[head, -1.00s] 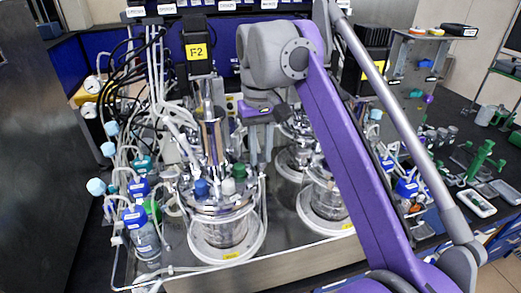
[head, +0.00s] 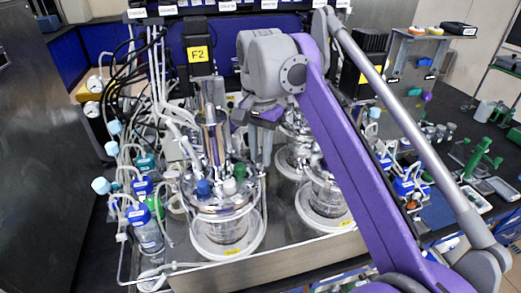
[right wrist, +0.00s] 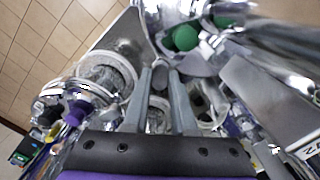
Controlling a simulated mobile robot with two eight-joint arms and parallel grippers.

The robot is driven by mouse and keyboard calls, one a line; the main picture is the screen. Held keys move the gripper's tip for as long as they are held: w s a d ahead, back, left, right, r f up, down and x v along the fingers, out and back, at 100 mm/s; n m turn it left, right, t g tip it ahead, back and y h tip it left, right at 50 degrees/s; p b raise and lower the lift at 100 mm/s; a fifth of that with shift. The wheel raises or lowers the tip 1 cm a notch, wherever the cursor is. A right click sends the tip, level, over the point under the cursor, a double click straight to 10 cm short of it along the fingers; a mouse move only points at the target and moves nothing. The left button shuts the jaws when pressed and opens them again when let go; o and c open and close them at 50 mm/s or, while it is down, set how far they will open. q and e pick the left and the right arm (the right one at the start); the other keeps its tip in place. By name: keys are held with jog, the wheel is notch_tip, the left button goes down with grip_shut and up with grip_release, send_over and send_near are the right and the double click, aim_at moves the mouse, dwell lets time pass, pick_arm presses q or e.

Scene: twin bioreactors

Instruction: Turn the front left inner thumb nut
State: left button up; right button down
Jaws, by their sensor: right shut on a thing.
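The front left bioreactor vessel (head: 224,228) is a glass jar with a shiny metal lid, with blue, white and green caps on top. My right gripper (head: 261,165) reaches down at the right side of this lid, fingers pointing down. In the right wrist view its two grey fingers (right wrist: 162,80) are shut on a small grey thumb nut (right wrist: 160,76) between their tips. A green cap (right wrist: 185,38) lies just beyond it. In the head view the nut is too small and hidden to make out. My left gripper is not in view.
A second front vessel (head: 327,195) stands to the right of the gripper, with another behind. Tubing and bottles (head: 146,230) crowd the left. A tall metal column (head: 212,135) rises from the left lid. Free room around the fingers is tight.

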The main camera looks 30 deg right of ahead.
aim_at(261, 158)
jog(key=shift+m, duration=1.1)
jog(key=c, duration=0.7)
grip_release()
jog(key=shift+r, duration=0.15)
jog(key=shift+r, duration=5.3)
